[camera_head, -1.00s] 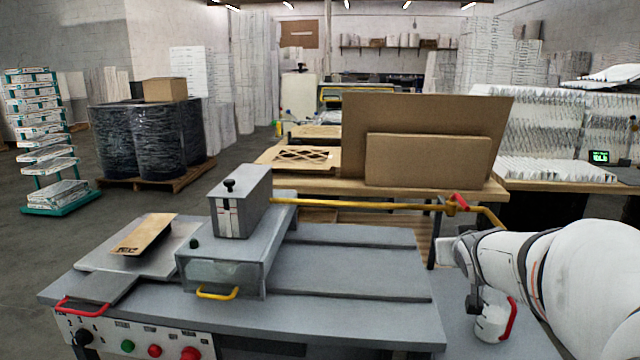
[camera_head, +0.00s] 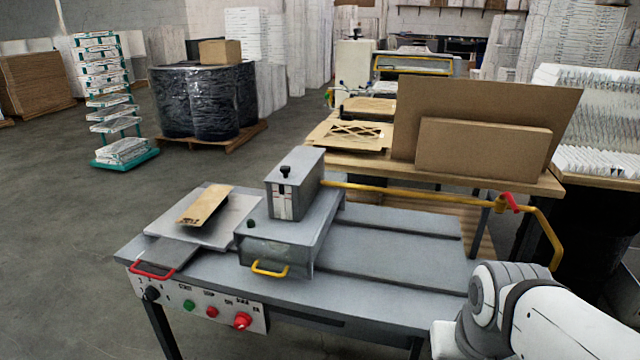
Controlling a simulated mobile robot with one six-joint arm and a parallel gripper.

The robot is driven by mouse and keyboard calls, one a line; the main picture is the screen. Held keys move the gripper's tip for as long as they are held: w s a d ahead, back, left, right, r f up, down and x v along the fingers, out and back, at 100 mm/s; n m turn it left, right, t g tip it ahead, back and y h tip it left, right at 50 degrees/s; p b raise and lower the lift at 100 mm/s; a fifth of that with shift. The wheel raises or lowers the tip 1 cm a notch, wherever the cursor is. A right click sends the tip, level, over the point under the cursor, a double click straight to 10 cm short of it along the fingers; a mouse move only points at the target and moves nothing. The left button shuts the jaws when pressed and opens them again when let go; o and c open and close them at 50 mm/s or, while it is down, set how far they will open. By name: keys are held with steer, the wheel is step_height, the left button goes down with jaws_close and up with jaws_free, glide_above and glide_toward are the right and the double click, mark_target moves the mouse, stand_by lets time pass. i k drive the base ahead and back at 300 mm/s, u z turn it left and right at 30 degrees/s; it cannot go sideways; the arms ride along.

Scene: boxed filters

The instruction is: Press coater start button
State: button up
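The coater (camera_head: 390,287) is a grey bench machine with a box-shaped head and a yellow handle. Its white control panel (camera_head: 222,309) is on the front left edge. A green button (camera_head: 189,306) sits on the panel, with a small red button (camera_head: 212,312) and a larger red knob (camera_head: 242,321) to its right and a black dial (camera_head: 151,294) to its left. The label above the green button looks like START. My arm is at the lower right, right of the coater. My gripper is not visible in this view.
A flat cardboard piece (camera_head: 204,206) lies on the coater's left plate. A yellow pipe with a red valve handle (camera_head: 511,202) runs behind the coater. A wooden table (camera_head: 480,177) with cardboard sheets stands behind.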

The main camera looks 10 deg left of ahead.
mark_target(189, 305)
steer(key=u, duration=1.5)
